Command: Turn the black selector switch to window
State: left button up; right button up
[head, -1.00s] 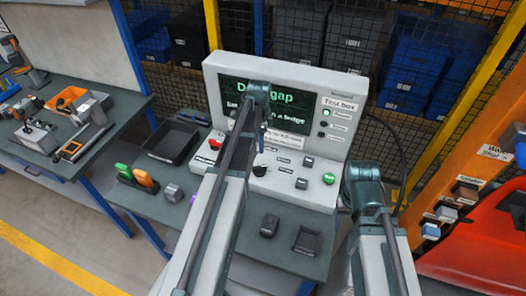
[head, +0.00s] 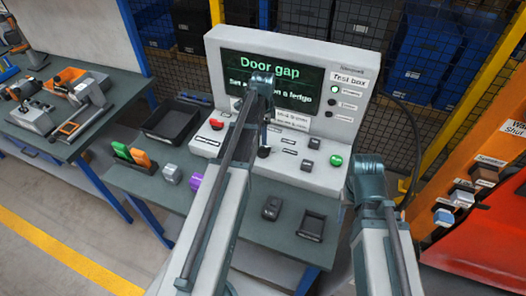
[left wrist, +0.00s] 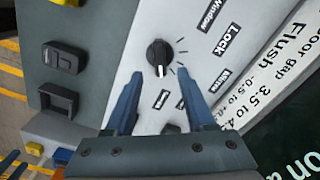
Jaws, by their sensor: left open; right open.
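The black selector switch (left wrist: 160,52) is a round knob on the white console panel, seen in the left wrist view. Its white pointer line faces the bottom of that picture, between my fingers. The word Window (left wrist: 210,15) is printed at upper right of it, with Lock (left wrist: 228,40) and another label below. My left gripper (left wrist: 160,78) is open, with one finger to each side below the knob, apart from it. In the head view the switch (head: 264,152) shows just under my left gripper (head: 266,132), which the arm partly hides. My right gripper is out of view; only its arm shows.
The test box (head: 345,55) has a screen reading Door gap. A red button (head: 216,124) and green button (head: 336,160) flank the panel. A black tray (head: 170,120), orange and green items (head: 130,154) and small blocks stand on the bench. An orange panel (head: 485,150) stands right.

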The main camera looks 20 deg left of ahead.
aim_at(263, 147)
pick_arm(q)
notch_tip(263, 147, down, 6)
jog(key=b, duration=0.5)
jog(key=shift+f, duration=0.15)
grip_shut()
